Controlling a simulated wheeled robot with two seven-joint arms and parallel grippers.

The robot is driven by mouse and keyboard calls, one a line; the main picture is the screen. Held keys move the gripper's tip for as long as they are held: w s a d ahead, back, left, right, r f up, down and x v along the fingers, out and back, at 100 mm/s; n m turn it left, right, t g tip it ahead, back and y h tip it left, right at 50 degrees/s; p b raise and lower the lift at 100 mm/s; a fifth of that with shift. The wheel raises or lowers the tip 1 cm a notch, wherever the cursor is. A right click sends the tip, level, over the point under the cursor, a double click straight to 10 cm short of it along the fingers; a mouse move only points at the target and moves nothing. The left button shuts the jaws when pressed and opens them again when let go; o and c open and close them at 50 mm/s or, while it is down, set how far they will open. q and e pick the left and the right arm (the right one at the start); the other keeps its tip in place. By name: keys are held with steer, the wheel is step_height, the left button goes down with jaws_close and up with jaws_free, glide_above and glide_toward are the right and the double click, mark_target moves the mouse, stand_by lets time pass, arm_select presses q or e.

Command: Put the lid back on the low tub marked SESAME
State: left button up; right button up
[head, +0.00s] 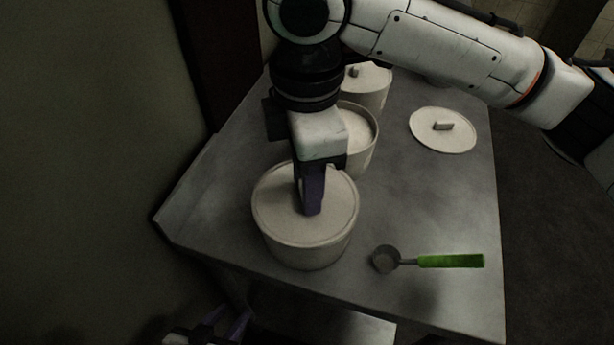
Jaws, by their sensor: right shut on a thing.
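A low, wide cream tub (310,257) stands at the front left of the metal table. A round cream lid (275,205) lies over its mouth, looking level and about centred; I cannot tell whether it is fully seated. My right gripper (313,208) points down at the lid's middle and is shut on its handle, which the fingers hide. No SESAME marking is readable on any tub. My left gripper (228,326) is low at the bottom edge, below the table, with its fingers apart and empty.
Behind stands an open tub (367,150) with pale contents, partly hidden by my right arm. A lidded tub (374,88) is further back. Another lid (455,140) lies at the back right. A scoop with a green handle (450,261) lies front right. The table's right middle is clear.

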steer(key=shift+d+p, duration=0.15)
steer(key=shift+p, duration=0.55)
steer(key=shift+r+p, duration=0.1)
steer(key=shift+p, duration=0.55)
stand_by(0.6)
steer(key=shift+f+p, duration=0.2)
steer(key=shift+p, duration=0.35)
stand_by(0.9)
steer(key=shift+p, duration=0.65)
stand_by(0.4)
steer(key=o, duration=1.6)
